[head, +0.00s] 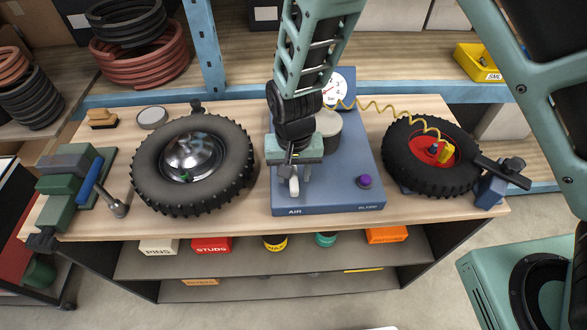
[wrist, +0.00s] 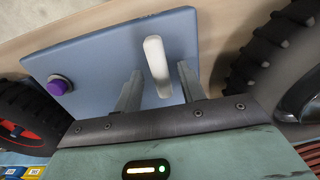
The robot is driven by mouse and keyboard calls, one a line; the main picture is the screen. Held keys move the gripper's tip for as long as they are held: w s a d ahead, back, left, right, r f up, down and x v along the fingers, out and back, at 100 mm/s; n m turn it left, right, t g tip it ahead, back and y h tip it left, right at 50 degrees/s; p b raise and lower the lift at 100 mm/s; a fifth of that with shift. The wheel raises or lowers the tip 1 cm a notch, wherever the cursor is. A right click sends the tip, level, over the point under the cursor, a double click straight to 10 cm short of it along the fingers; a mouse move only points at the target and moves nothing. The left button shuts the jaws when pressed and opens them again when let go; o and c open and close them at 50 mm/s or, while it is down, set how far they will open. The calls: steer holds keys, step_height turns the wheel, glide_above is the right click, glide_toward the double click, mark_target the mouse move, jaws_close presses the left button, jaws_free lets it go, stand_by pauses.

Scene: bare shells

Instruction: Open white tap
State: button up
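The white tap (head: 294,188) is a rounded lever standing on the blue air panel (head: 330,200), near the "AIR" label at its front left. My gripper (head: 297,172) is over the panel at the tap. In the wrist view the tap's white lever (wrist: 157,65) lies between the two fingers of my gripper (wrist: 158,88). The fingers are open, with a gap showing on each side of the lever. The tap's base is hidden by my gripper in the head view.
A purple button (head: 364,181) sits on the panel's right, and a round gauge (head: 340,86) stands behind my arm. A large tyre (head: 150,170) lies to the left. A smaller wheel with a red hub (head: 400,160) lies right, joined by a coiled yellow hose (head: 385,108).

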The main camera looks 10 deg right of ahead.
jaws_close()
stand_by(0.3)
steer(key=n+b, duration=0.2)
steer(key=n, duration=0.2)
steer(key=shift+a+n, duration=0.1)
steer(key=shift+n, duration=0.3)
steer(key=n+b, duration=0.1)
steer(key=n, duration=0.3)
steer(key=shift+b, duration=0.35)
steer(key=n, duration=0.5)
steer(key=shift+a+b, duration=0.1)
steer(key=shift+b, duration=0.3)
steer(key=shift+s+n, duration=0.1)
steer(key=shift+n, duration=1.9)
